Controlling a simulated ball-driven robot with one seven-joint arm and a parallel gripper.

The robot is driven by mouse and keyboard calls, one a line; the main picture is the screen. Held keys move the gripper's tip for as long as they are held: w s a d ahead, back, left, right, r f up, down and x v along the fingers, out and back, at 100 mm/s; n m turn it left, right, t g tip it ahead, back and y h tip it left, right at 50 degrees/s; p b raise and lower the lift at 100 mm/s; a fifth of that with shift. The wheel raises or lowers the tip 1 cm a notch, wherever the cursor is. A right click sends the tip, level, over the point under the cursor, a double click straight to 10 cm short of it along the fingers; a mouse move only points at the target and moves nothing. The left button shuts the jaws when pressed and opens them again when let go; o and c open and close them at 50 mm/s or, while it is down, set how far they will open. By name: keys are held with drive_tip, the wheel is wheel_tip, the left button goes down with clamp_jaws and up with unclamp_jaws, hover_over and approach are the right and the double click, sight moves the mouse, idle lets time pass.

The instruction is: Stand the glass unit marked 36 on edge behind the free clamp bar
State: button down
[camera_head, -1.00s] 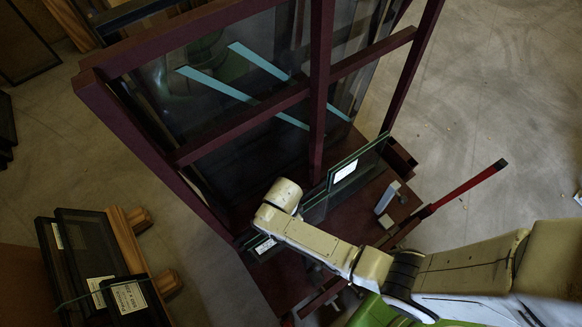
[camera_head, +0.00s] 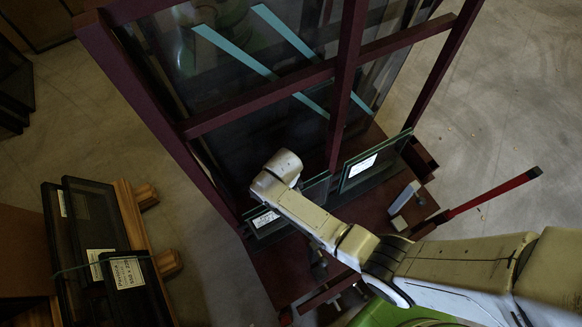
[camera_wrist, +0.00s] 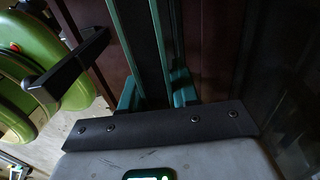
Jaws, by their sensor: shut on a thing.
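My gripper (camera_wrist: 156,88) is shut on the upright dark edge of a glass unit (camera_wrist: 146,45), with a teal finger on each side. In the head view the fingers are hidden under my wrist. There, a glass unit (camera_head: 290,208) with a small white label stands upright just below my wrist, at the foot of the maroon frame. A second glass unit (camera_head: 386,163) with a white label stands on edge to its right. The label numbers are too small to read, so I cannot tell which is 36. I cannot make out for sure which bar is the free clamp bar.
The tall maroon frame (camera_head: 345,95) holds large dark panes with teal strips. A red bar (camera_head: 495,191) sticks out at right, near a pale block (camera_head: 406,196). Dark labelled panels (camera_head: 95,215) lean on a wooden rack (camera_head: 133,222) at left. The floor at far right is clear.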

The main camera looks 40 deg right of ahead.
drive_tip(key=shift+w+f+b, duration=0.3)
drive_tip(key=shift+f+b, duration=0.55)
drive_tip(key=shift+f, duration=0.2)
drive_tip(key=shift+w+f+b, duration=0.25)
drive_tip(key=shift+f+b, duration=0.55)
drive_tip(key=shift+f, duration=0.2)
drive_tip(key=shift+f+b, duration=0.35)
drive_tip(key=shift+f, duration=0.1)
drive_tip(key=c, duration=0.8)
unclamp_jaws()
drive_tip(key=shift+s, duration=0.1)
drive_tip(key=shift+o, duration=0.2)
drive_tip(key=shift+s+f, duration=0.15)
drive_tip(key=shift+f, duration=0.05)
drive_tip(key=shift+w+d+r+p, duration=0.1)
drive_tip(key=shift+w+r+p, duration=0.1)
drive_tip(key=shift+r+p, duration=1.35)
drive_tip(key=shift+w+r+p, duration=0.15)
drive_tip(key=shift+r+p, duration=1.15)
drive_tip(key=shift+r, duration=0.3)
